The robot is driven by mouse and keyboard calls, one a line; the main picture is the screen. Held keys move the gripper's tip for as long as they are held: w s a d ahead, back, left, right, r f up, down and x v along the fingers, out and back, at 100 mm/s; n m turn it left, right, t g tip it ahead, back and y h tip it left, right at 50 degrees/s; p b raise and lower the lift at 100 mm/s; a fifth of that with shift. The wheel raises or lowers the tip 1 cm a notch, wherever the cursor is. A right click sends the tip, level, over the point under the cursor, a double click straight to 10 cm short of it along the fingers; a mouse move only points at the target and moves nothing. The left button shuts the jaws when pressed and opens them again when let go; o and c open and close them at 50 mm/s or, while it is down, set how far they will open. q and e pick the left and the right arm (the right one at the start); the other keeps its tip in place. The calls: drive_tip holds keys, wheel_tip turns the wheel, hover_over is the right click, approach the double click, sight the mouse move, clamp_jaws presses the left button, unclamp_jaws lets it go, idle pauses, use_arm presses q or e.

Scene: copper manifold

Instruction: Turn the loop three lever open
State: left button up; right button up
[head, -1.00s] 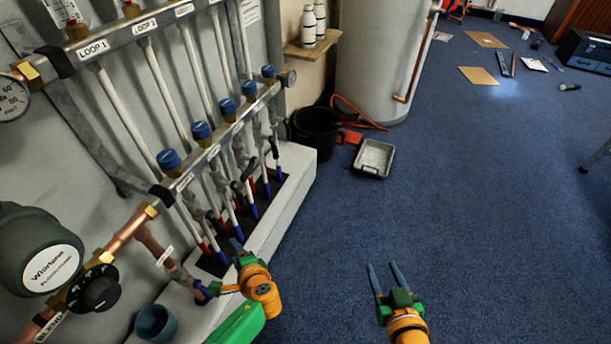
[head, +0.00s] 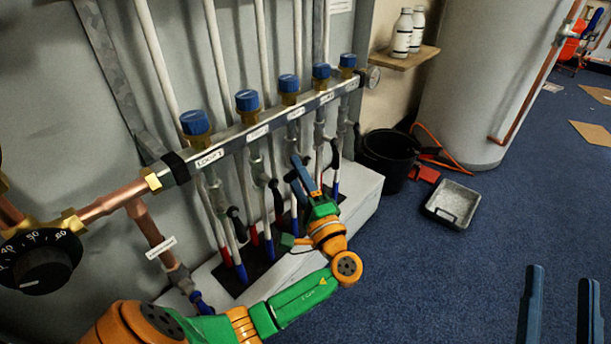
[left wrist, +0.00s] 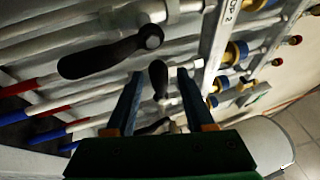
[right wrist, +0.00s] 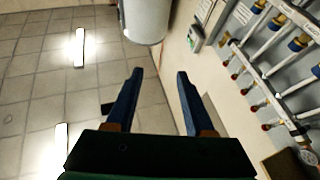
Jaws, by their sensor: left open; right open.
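The lower manifold bar (head: 225,148) carries a row of blue-capped valves with black levers below it. The third blue cap from the left (head: 290,84) is above my left gripper (head: 297,167), which is open in front of the third pipe. In the left wrist view a black lever (left wrist: 158,78), apparently loop three's, lies between the open fingers (left wrist: 160,74); contact cannot be told. A larger black lever (left wrist: 105,55), apparently loop two's, is nearer the camera. In the head view the loop three lever is mostly hidden by the gripper. My right gripper (head: 562,277) is open and empty over the carpet.
Neighbouring levers (head: 275,198) and (head: 333,153) stand close on both sides of my left gripper. A copper pipe with a black dial (head: 42,270) is at left. A black bucket (head: 388,160) and grey tray (head: 452,204) stand on the floor.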

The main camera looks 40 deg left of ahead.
use_arm(q)
drive_tip(key=shift+w+a+r, duration=0.1)
drive_tip(key=shift+w+a, duration=0.1)
drive_tip(key=shift+a, duration=0.15)
clamp_jaws()
idle(1.2)
